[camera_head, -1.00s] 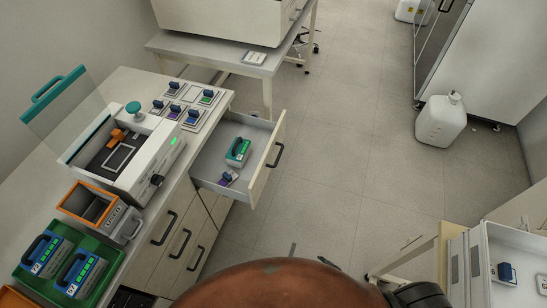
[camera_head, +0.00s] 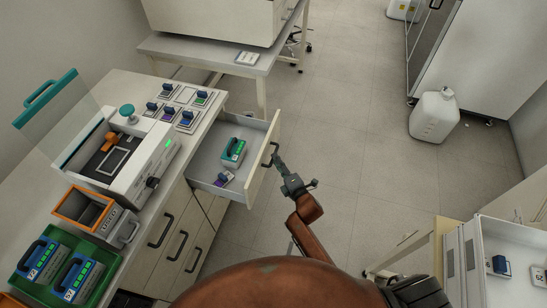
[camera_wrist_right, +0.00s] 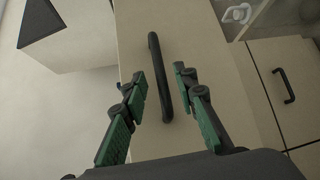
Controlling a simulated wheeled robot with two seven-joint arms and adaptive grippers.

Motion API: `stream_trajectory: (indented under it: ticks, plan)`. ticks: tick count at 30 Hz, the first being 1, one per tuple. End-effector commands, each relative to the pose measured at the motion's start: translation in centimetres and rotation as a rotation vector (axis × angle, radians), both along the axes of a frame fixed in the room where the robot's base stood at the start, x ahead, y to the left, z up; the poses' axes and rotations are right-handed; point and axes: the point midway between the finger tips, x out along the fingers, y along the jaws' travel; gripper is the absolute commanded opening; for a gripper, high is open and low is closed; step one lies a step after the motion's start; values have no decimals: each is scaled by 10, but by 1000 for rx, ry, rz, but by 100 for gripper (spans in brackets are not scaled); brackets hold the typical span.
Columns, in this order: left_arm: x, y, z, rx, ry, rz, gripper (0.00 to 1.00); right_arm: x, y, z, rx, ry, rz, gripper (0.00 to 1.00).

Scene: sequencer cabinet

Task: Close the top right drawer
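The top right drawer (camera_head: 208,170) of the left bench stands pulled out, with its pale front panel (camera_head: 258,182) facing right. Its dark bar handle (camera_head: 270,154) also shows in the right wrist view (camera_wrist_right: 160,75). My right gripper (camera_head: 279,164) is at the handle. In the wrist view its green-padded fingers (camera_wrist_right: 161,82) are apart, one on each side of the handle, with gaps visible, so it is open. My left gripper is not in view.
The bench top holds a white machine with a raised clear lid (camera_head: 50,110), an orange-rimmed box (camera_head: 84,207) and a green tray (camera_head: 98,285). Another open drawer (camera_head: 510,245) stands at the lower right. The floor between (camera_head: 350,150) is mostly clear; a white canister (camera_head: 435,116) stands farther back.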

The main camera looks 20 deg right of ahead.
Motion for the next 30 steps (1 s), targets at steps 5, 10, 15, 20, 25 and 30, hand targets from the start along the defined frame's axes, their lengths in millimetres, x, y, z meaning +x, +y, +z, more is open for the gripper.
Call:
stream_trajectory:
  ticks: [5, 10, 15, 20, 25, 30]
  plan:
    - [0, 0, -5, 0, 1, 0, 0, 23, 4, -5, 2, 1, 0, 27]
    - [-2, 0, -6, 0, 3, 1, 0, 32, 6, -5, 3, 2, -1, 27]
    - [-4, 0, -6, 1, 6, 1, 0, 32, 6, -6, 3, 2, -1, 27]
    - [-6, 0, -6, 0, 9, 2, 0, 32, 6, -5, 3, 2, -1, 21]
    - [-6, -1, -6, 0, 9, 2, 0, 32, 6, -5, 3, 2, -1, 9]
    - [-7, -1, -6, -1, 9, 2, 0, 32, 5, -5, 3, 2, -1, 0]
